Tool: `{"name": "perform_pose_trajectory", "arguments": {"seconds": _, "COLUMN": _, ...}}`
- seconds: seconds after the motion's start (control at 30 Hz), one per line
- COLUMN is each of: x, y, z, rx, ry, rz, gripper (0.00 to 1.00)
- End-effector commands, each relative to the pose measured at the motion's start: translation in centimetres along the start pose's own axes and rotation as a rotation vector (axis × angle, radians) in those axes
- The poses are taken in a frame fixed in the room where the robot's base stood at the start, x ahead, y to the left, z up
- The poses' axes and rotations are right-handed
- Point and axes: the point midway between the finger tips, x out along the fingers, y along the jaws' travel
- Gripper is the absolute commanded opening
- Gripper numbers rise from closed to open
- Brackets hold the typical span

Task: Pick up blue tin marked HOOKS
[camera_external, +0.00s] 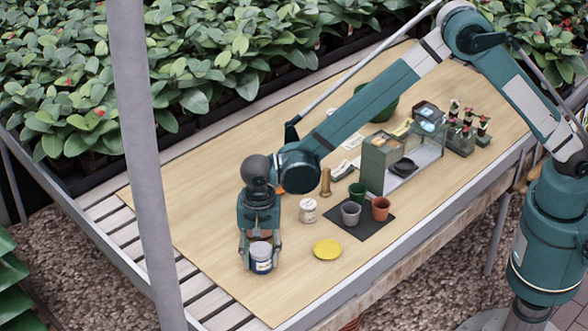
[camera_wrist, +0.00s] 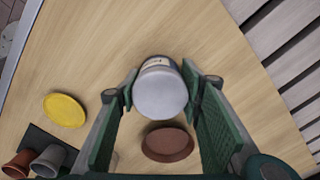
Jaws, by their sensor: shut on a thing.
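A blue tin (camera_external: 261,264) with a pale label and a light lid is between the fingers of my gripper (camera_external: 261,251) at the near left part of the table. In the wrist view the tin (camera_wrist: 160,95) shows its grey-white lid, and both fingertips of my gripper (camera_wrist: 161,86) press its sides. My gripper is shut on it. The tin looks upright. The label's writing is too small to read, and I cannot tell whether the tin's base touches the table.
A yellow dish (camera_external: 327,249) and a white tin (camera_external: 308,210) stand to the right. Several pots stand on a dark mat (camera_external: 375,230). A brown saucer (camera_wrist: 168,144) lies near the tin. A green box (camera_external: 376,168) stands farther back. The left table (camera_external: 170,190) is mostly clear.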

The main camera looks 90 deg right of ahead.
Motion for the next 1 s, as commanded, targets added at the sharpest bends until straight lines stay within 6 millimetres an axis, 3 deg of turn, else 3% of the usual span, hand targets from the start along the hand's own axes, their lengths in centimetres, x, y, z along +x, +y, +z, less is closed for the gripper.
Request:
{"name": "perform_pose_trajectory", "arguments": {"seconds": 0.63, "x": -8.2, "y": 0.0, "z": 0.0, "rx": 0.0, "ry": 0.0, "rz": 0.0, "gripper": 0.23}}
{"name": "perform_pose_trajectory", "arguments": {"seconds": 1.0, "x": -9.7, "y": 0.0, "z": 0.0, "rx": 0.0, "ry": 0.0, "rz": 0.0, "gripper": 0.23}}
